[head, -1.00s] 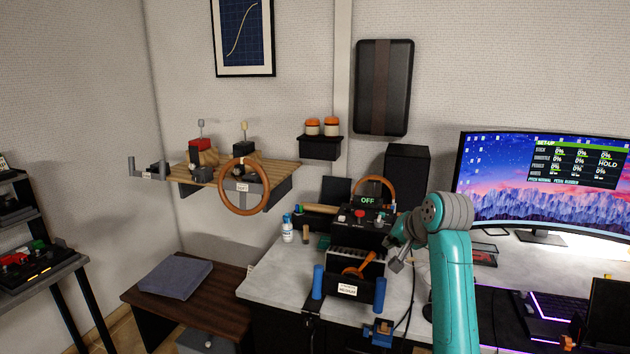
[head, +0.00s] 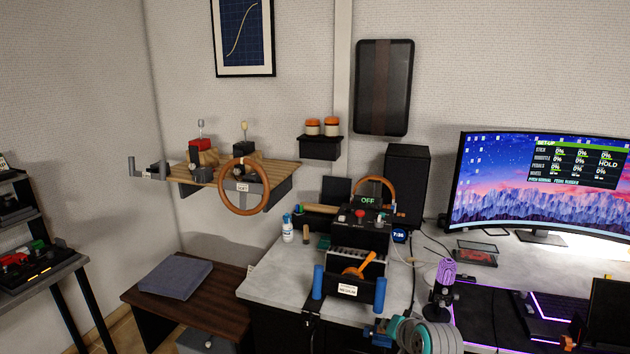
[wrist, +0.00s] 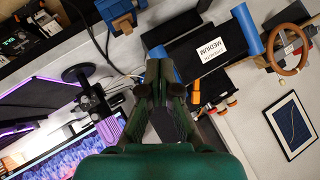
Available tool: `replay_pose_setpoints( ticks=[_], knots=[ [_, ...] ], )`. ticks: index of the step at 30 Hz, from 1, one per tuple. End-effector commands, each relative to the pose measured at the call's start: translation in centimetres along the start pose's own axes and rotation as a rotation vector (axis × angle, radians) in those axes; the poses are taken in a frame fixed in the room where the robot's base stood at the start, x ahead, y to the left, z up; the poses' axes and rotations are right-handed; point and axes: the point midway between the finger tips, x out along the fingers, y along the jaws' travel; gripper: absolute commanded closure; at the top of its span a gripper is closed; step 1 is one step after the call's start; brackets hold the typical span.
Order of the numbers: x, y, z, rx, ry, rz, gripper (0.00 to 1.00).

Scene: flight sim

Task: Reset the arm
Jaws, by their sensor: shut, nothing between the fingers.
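My arm's grey and teal links (head: 425,338) show low at the bottom edge of the head view. My gripper is out of sight there. In the wrist view my dark green gripper (wrist: 165,72) is shut, with its fingers together and nothing between them. The black console (head: 362,248) with the OFF display and an orange lever (head: 359,266) stands on the desk in the head view. Its MEDIUM label (wrist: 208,49) shows beyond the fingers in the wrist view, apart from them as far as I can tell.
A purple microphone (head: 445,274) stands on the desk right of the console. The wide monitor (head: 540,190) is behind it at the right. A wall shelf (head: 285,178) bears an orange wheel (head: 243,187). A dark low bench (head: 205,305) stands at the left.

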Motion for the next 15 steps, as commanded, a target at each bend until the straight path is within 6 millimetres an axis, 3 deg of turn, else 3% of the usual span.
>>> replay_pose_setpoints(
  ticks=[1,8,15],
  knots=[
    [0.2,1.2,2.2,-0.005,0.005,0.003,1.00],
    [-0.7,5.5,9.9,-0.049,0.063,0.009,1.00],
    [-3.5,9.3,17.4,-0.101,0.123,0.018,1.00]
  ],
)
